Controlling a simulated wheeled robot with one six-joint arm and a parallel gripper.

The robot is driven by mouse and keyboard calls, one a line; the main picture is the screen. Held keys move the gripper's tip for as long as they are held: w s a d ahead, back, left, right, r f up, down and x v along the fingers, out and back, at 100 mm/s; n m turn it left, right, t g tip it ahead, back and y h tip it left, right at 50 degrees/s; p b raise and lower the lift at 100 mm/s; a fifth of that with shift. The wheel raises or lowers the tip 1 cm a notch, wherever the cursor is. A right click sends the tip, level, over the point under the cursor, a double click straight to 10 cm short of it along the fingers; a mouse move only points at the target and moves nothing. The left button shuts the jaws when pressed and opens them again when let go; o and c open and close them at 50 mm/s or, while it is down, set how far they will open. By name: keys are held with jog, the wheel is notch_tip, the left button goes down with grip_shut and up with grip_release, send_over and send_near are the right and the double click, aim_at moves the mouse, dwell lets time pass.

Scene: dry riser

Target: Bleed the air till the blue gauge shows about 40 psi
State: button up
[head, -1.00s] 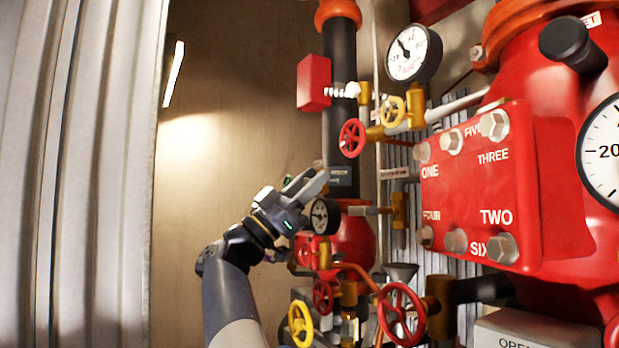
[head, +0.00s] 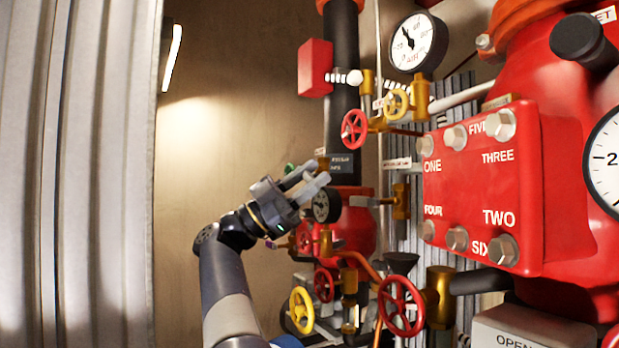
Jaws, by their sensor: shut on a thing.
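My gripper (head: 308,180) is in front of the black pipe, left of the red valve body. Its fingers look close together, over a small green part (head: 289,168) that shows behind them; their grip point is largely hidden. A small black-rimmed gauge (head: 325,206) is just below the fingertips, its dial too small to read. A white-faced gauge (head: 418,43) stands at the upper right of the pipe, its needle pointing up and left. A larger white gauge (head: 604,160) is cut off at the right edge. I cannot tell which gauge is the blue one.
Red handwheels (head: 401,305) and a yellow handwheel (head: 301,310) sit below my gripper. A red numbered cover (head: 470,190) with several bolts stands to the right. Another red handwheel (head: 354,130) is above. Free room lies left, before the tan wall (head: 215,180).

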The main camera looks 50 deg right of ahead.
jog(key=o, duration=1)
jog(key=shift+c, duration=0.2)
jog(key=b+v, duration=0.2)
jog(key=v, duration=0.5)
jog(key=shift+w+a+f, duration=0.1)
jog(key=shift+a, duration=0.05)
